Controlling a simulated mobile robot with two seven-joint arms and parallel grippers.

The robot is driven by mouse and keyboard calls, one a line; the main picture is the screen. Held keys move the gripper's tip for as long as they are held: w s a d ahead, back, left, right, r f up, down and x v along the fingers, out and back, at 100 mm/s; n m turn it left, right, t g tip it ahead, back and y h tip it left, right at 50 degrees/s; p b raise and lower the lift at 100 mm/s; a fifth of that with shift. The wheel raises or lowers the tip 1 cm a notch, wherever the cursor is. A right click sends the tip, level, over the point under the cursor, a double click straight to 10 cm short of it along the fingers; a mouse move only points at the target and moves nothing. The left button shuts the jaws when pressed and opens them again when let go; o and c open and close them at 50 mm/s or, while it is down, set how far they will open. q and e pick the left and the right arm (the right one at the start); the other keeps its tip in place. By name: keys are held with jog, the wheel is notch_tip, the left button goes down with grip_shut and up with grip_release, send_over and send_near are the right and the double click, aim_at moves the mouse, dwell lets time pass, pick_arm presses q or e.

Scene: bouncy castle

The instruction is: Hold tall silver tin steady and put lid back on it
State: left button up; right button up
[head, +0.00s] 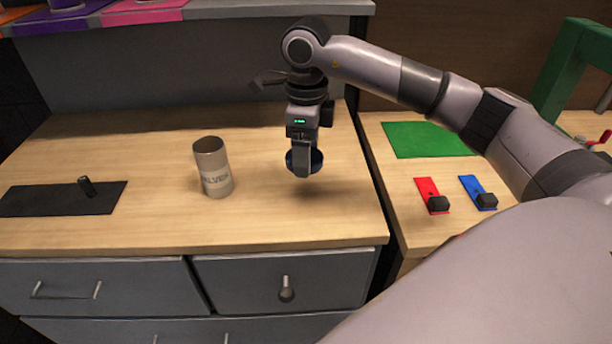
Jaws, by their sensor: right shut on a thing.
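The tall silver tin (213,168) stands upright and open-topped on the wooden worktop, with dark lettering on its side. My right gripper (304,168) is to the right of the tin, pointing down above the worktop. It is shut on a round dark-blue piece, seemingly the lid (316,160), which is partly hidden by the fingers. The lid is apart from the tin and appears tilted. My left gripper is not in view.
A black mat (50,200) with a short black peg (87,186) lies left of the tin. A green mat (425,140), a red plate (429,189) and a blue plate (474,187) lie on the right worktop. Drawers with handles are below. The worktop around the tin is clear.

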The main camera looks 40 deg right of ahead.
notch_tip(320, 180, up, 11)
jog(key=shift+p, duration=0.3)
